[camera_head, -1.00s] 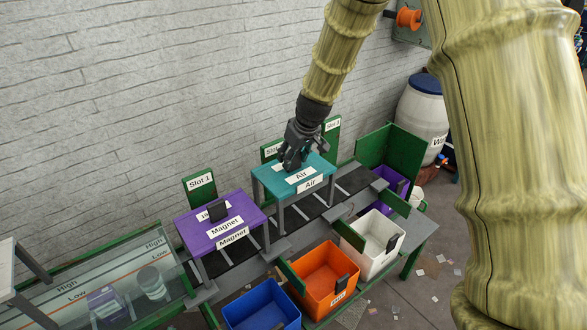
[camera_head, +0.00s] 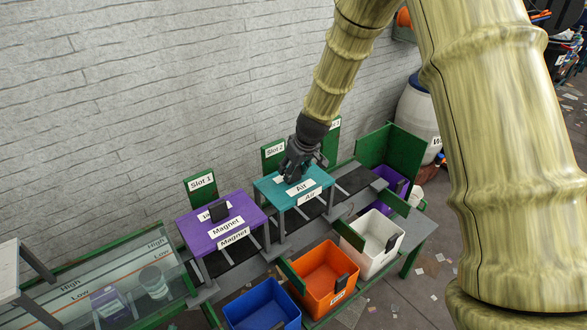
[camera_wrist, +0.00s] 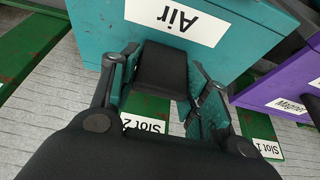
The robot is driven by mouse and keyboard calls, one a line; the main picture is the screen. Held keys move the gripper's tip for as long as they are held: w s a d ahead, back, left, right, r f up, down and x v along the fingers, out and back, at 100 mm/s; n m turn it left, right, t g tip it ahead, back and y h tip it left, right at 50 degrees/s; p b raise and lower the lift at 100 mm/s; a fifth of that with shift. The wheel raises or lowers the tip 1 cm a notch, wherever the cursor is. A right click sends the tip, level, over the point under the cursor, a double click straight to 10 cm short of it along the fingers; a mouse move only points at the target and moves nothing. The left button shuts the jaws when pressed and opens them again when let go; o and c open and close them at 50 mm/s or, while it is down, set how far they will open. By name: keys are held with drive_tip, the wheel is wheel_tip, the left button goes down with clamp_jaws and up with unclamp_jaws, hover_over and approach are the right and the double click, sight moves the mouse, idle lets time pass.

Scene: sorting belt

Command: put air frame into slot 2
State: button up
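The air frame (camera_head: 325,182) is a teal table-like frame with grey legs and white "Air" labels. It stands level over the belt, in front of the "Slot 2" sign (camera_head: 275,150). Its near legs reach down to the belt's edge; I cannot tell if they are fully seated. My gripper (camera_head: 293,174) is above its top. The "Slot 2" sign (camera_wrist: 143,123) also shows there.
A purple magnet frame (camera_head: 190,229) stands left of the air frame at the "Slot 1" sign (camera_head: 202,182). Blue (camera_head: 262,318), orange (camera_head: 322,267) and white (camera_head: 374,237) bins line the front. A purple bin (camera_head: 390,179) is at the right end.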

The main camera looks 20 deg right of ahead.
drive_tip(key=o, duration=0.4)
drive_tip(key=shift+c, duration=0.2)
drive_tip(key=b+v, duration=0.2)
drive_tip(key=v, duration=1)
drive_tip(key=shift+r+b, duration=0.2)
drive_tip(key=shift+b, duration=0.2)
